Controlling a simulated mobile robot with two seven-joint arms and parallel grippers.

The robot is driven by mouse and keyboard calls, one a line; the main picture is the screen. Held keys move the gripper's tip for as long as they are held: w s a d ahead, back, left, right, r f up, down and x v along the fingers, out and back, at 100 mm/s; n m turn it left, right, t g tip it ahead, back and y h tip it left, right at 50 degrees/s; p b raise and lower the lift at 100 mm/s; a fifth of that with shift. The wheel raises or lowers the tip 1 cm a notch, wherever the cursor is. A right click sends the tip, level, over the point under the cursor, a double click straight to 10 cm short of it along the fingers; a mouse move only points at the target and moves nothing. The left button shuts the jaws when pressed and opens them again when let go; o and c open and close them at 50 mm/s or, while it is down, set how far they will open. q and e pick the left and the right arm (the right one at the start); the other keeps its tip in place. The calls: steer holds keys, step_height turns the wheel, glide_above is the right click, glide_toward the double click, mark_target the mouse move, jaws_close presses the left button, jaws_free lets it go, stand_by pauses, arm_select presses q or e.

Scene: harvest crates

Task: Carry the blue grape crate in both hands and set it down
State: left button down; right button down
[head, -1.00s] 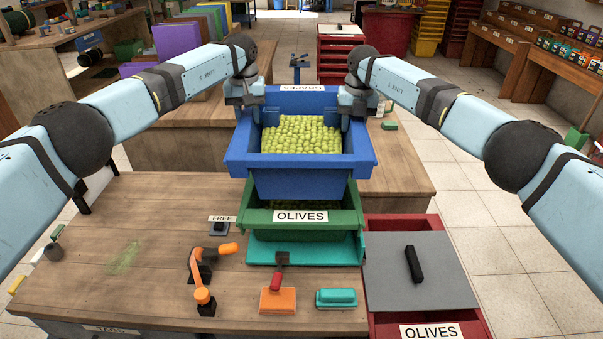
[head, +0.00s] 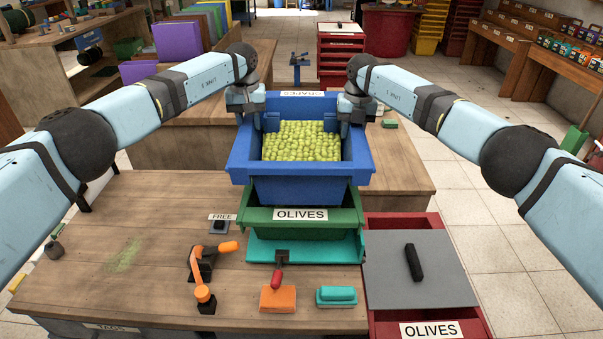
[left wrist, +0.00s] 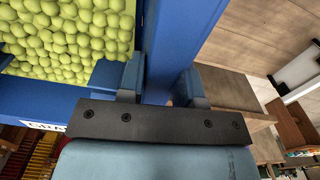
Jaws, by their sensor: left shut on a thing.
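The blue grape crate (head: 310,190) is full of green grapes and shows at the middle of the head view, above the green olive crate (head: 300,226). Whether the two touch cannot be told. My left gripper (head: 258,122) is shut on the blue crate's left wall near the back. The left wrist view shows its fingers (left wrist: 163,88) on either side of the blue wall, with grapes beside it. My right gripper (head: 346,122) is at the opposite wall in a matching pose and looks shut on it. The blue crate looks about level and hides most of the green crate's inside.
A "FREE" sign (head: 222,217), an orange-handled tool (head: 203,270), an orange block (head: 277,299) and a teal block (head: 336,296) lie nearby.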

arm_select(q)
steer(key=shift+f, duration=0.7)
arm_select(e)
steer(key=shift+a+f, duration=0.1)
steer(key=shift+f, duration=0.65)
arm_select(q)
steer(key=c, duration=1.1)
jaws_free()
steer(key=shift+f, duration=0.15)
arm_select(e)
steer(key=c, duration=1.1)
jaws_free()
steer(key=shift+f, duration=0.1)
arm_select(q)
steer(key=o, duration=0.3)
steer(key=shift+s, duration=0.1)
arm_select(e)
steer(key=o, duration=0.3)
steer(key=shift+s, duration=0.1)
arm_select(q)
step_height(320, 180, up, 12)
steer(key=shift+r, duration=0.1)
arm_select(e)
steer(key=r, duration=0.8)
steer(key=d+r, duration=0.1)
steer(key=r, duration=0.3)
steer(key=shift+r, duration=0.1)
